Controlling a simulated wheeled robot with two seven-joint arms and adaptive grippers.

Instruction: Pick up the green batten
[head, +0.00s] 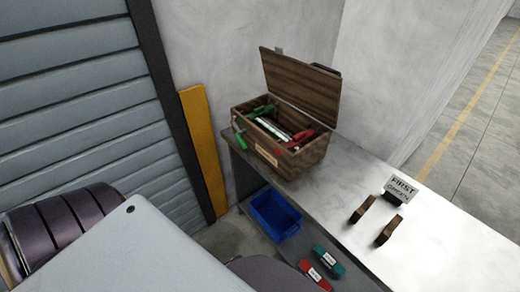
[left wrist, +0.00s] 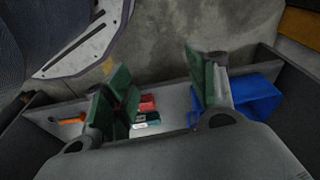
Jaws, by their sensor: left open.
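A teal-green batten (head: 328,261) with a white label lies on the lower shelf under the bench in the head view. A red batten (head: 315,275) with a white label lies beside it. In the left wrist view the green batten (left wrist: 147,118) and the red batten (left wrist: 147,103) show small, beyond and between the fingers. My left gripper (left wrist: 164,88) is open and empty, with green finger pads; its near-left finger partly covers the shelf. It is not seen in the head view. My right gripper is in neither view.
A blue bin (head: 274,215) stands on the lower shelf. The bench top (head: 453,225) holds two brown blocks (head: 389,229), a "FIRST GREEN" sign (head: 401,188) and an open wooden box (head: 313,154) of tools. An orange item (left wrist: 72,121) shows in the wrist view.

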